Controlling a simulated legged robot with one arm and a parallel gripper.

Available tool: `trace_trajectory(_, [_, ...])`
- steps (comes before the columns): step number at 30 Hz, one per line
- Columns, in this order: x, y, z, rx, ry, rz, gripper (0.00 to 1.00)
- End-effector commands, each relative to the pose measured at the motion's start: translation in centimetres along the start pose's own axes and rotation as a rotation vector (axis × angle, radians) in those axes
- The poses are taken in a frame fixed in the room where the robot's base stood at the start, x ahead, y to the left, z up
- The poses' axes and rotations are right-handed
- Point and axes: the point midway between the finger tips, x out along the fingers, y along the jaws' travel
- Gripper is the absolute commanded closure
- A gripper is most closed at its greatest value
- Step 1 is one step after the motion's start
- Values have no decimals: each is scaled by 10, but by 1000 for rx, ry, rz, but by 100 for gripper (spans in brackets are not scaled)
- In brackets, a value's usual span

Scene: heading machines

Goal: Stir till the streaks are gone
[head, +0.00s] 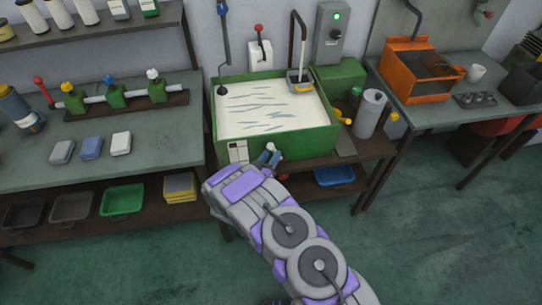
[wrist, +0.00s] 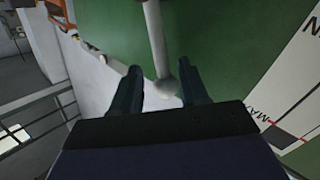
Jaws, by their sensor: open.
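A green tank (head: 275,143) on the bench holds off-white liquid (head: 262,112) with several blue streaks across its surface. My gripper (head: 266,158) is low at the tank's front wall, outside it. A pale rod with a ball end (head: 271,147) is at that wall beside my fingers. In the wrist view, its ball (wrist: 165,87) appears between my two open fingers (wrist: 160,88), before the green wall (wrist: 230,50). I cannot tell whether they touch it. A white gauge label (head: 238,152) is on the tank's front, left of my gripper; it also shows in the wrist view (wrist: 295,95).
A blue-handled rod (head: 224,40) with a dark round end reaches the tank's back left corner. A red-knobbed lever box (head: 259,54) and a control box with a green light (head: 331,38) are behind. Green floor (head: 430,225) is clear.

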Motion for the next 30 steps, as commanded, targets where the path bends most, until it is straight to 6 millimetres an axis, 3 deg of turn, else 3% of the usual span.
trace_trajectory(5, [11, -3, 0, -2, 1, 0, 56])
trace_trajectory(14, [12, -2, 0, -2, 1, -1, 56])
trace_trajectory(27, [12, -2, 0, -2, 1, -1, 98])
trace_trajectory(30, [12, -2, 0, -3, 1, -1, 100])
